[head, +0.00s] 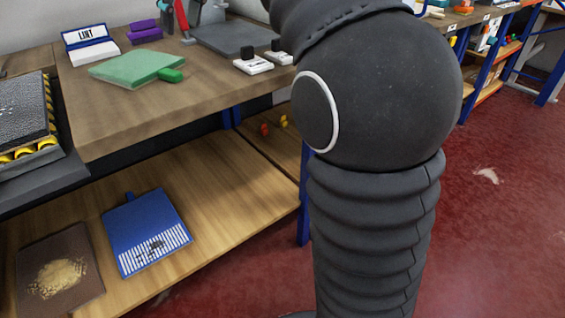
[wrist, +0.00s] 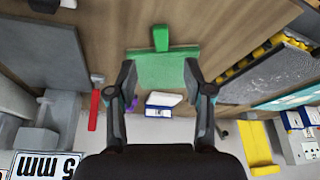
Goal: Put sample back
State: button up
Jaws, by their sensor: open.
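A flat green square piece with a green tab (head: 138,67), possibly the sample, lies on the wooden bench top (head: 190,92) in the head view. In the wrist view the green piece (wrist: 165,68) is at the upper middle, its tab pointing up. My gripper (wrist: 159,72) is open and empty, with one finger on each side of the green piece in the picture. The fingers appear apart from it; the height gap cannot be told. In the head view my gripper is not visible, and my dark arm covers the middle.
A white and blue LINT box (head: 88,44) and purple blocks (head: 144,32) stand behind the green piece. White labelled blocks (head: 253,63) lie to its right. A blue tabbed piece (head: 147,228) and a brown mat (head: 58,270) lie on the lower shelf.

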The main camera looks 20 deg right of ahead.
jog(key=s+d+f+m+t+h, duration=0.1)
jog(key=s+d+f+m, duration=0.2)
jog(key=s+f, duration=1)
jog(key=s+d+f+m+h, duration=0.1)
jog(key=s+d+f+m, duration=0.3)
jog(key=s+f, duration=0.9)
jog(key=d+f, duration=0.1)
jog(key=d, duration=0.1)
jog(key=shift+d+f+t+h, duration=0.3)
jog(key=shift+t+h, duration=0.1)
